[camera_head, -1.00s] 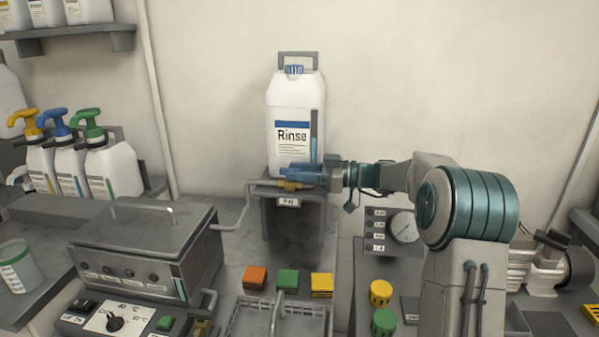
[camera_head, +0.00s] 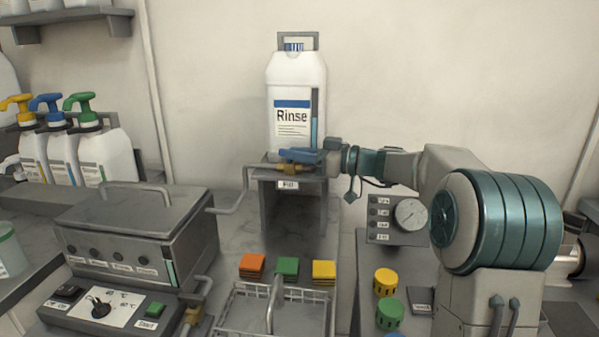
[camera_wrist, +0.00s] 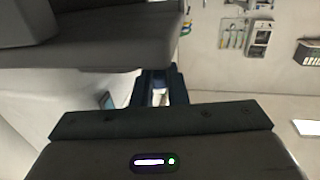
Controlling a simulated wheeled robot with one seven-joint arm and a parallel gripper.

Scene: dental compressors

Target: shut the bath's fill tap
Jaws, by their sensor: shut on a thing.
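The fill tap (camera_head: 290,168) is a small brass valve with a blue lever (camera_head: 294,153), at the shelf edge under the white Rinse jug (camera_head: 297,92). A label (camera_head: 288,185) sits just below it. My gripper (camera_head: 312,158) reaches in from the right and is shut on the tap's blue lever, which lies roughly level, pointing left. The fingers hide part of the lever. In the wrist view, my dark fingers (camera_wrist: 157,88) are close together with a small pale patch between them. The grey bath (camera_head: 110,250), lid on, stands lower left, with a pipe (camera_head: 238,203) running between it and the tap.
Pump bottles (camera_head: 88,155) stand at the left. Orange, green and yellow blocks (camera_head: 288,268) sit behind a wire basket (camera_head: 270,310). A gauge panel (camera_head: 395,218) and yellow and green caps (camera_head: 387,283) are at the right. The wall behind the jug is bare.

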